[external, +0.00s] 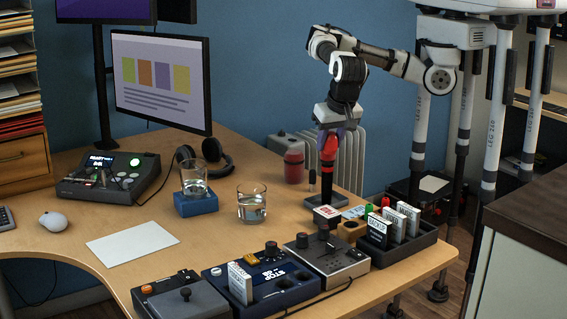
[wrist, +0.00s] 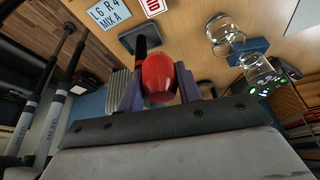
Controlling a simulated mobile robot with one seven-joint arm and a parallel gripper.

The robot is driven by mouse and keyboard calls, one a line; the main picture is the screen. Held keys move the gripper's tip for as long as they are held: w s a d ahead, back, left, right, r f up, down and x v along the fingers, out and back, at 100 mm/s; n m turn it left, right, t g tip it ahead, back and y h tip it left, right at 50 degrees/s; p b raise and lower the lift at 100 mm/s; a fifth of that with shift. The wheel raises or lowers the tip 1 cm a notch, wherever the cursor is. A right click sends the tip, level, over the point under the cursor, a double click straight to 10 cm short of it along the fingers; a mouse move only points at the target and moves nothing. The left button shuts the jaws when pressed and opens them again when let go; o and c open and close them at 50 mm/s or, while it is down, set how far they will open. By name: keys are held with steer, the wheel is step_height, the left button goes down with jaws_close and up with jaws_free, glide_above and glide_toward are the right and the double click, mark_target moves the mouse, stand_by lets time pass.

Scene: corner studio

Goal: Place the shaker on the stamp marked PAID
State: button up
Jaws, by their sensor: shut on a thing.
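My gripper (external: 328,135) points down above the right part of the desk and is shut on the red shaker (external: 328,150). In the wrist view the shaker's rounded red end (wrist: 158,78) shows between the fingers (wrist: 158,92). A dark upright post is right below or behind it; I cannot tell whether they touch. The stamp marked PAID (external: 327,213) is a small block with a white and red label, nearer the camera than the gripper. Its label shows partly at the top edge of the wrist view (wrist: 152,6), apart from the shaker.
A flat black base (external: 319,201) stands below the gripper. A black tray (external: 410,244) with upright labelled blocks is at the right. Two glasses (external: 252,206) stand to the left, one on a blue block. A reddish jar (external: 294,167) is behind. Control boxes (external: 262,280) line the front edge.

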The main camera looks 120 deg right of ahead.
mark_target(325, 208)
step_height(325, 208, down, 16)
steer(key=p, duration=0.3)
steer(key=shift+f, duration=0.1)
steer(key=o, duration=1)
